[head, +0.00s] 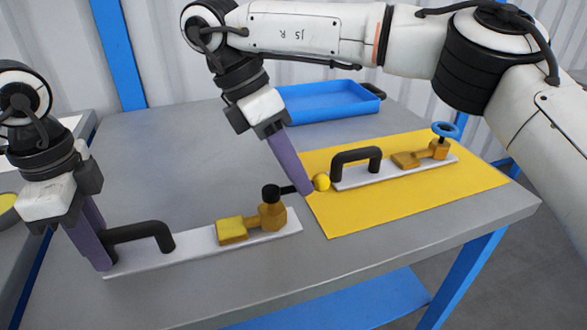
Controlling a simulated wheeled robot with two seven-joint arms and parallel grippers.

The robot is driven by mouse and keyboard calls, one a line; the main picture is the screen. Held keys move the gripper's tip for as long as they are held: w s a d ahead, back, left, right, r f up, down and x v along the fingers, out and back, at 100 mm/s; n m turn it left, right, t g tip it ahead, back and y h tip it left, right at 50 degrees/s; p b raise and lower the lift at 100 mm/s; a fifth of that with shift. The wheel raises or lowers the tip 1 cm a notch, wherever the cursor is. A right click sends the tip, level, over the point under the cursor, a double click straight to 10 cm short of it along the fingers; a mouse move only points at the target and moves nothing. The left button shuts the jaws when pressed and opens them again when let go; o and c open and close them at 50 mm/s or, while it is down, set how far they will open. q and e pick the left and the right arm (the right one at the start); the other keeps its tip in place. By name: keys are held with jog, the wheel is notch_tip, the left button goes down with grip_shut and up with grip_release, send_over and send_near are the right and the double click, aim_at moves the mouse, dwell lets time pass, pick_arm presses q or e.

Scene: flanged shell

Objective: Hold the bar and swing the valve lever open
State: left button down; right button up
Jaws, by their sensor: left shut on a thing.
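A white plate near the table's front edge carries a black bar handle (152,230), an ochre block and an ochre valve (272,214) with a black cap. A dark lever (288,189) runs right from the cap to a yellow ball knob (321,182). My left gripper (102,262) is shut on the bar at its left end; its fingers hide that end. My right gripper (305,189) is at the lever, just left of the knob. Its fingers overlap the rod in the picture, and I cannot tell whether they are open or shut.
A second plate with a black handle (356,154) and a blue-wheeled valve (445,131) lies on a yellow mat (345,218). A blue tray (320,107) stands at the back. The grey table (160,150) is clear at the middle left.

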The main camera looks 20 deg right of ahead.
jog(key=v, duration=0.7)
jog(key=shift+r, duration=0.25)
jog(key=shift+a, duration=0.1)
pick_arm(q)
jog(key=c, duration=1.5)
grip_release()
jog(key=shift+r, duration=0.1)
